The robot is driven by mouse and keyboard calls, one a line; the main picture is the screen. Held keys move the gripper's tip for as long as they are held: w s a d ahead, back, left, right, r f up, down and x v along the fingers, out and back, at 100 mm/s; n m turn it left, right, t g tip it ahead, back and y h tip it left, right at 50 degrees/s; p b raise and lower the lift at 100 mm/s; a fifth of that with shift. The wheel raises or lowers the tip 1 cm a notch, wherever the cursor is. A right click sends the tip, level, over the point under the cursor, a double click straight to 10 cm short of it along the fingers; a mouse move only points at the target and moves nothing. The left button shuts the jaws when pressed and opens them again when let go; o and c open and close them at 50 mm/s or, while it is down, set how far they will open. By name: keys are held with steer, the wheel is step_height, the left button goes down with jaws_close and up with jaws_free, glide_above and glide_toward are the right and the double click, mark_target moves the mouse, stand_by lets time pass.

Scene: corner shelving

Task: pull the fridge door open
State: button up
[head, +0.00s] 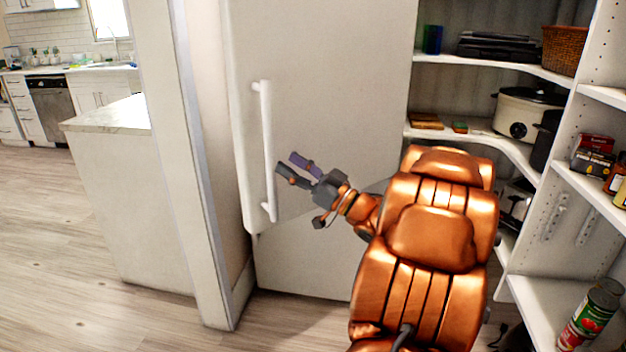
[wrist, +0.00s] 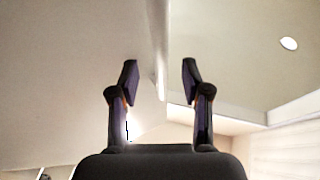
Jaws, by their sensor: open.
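The fridge door (head: 330,80) is a tall, pale panel in the middle of the head view, and I cannot tell whether it is fully closed. Its white vertical bar handle (head: 267,150) is near the door's left edge. My gripper (head: 283,163) is open at the handle's lower half, with its fingers pointing left. In the wrist view, the handle (wrist: 159,50) runs between and beyond the two open fingertips (wrist: 160,77). Neither finger clearly touches it. My orange arm hides part of the door's lower right.
A white wall end (head: 190,150) stands just left of the fridge. Corner shelves (head: 490,65) with a basket (head: 565,50), a slow cooker (head: 525,113) and cans (head: 590,315) are on the right. The wooden floor (head: 70,240) is open at left, before a counter (head: 110,115).

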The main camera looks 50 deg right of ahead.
steer(key=shift+v, duration=2.75)
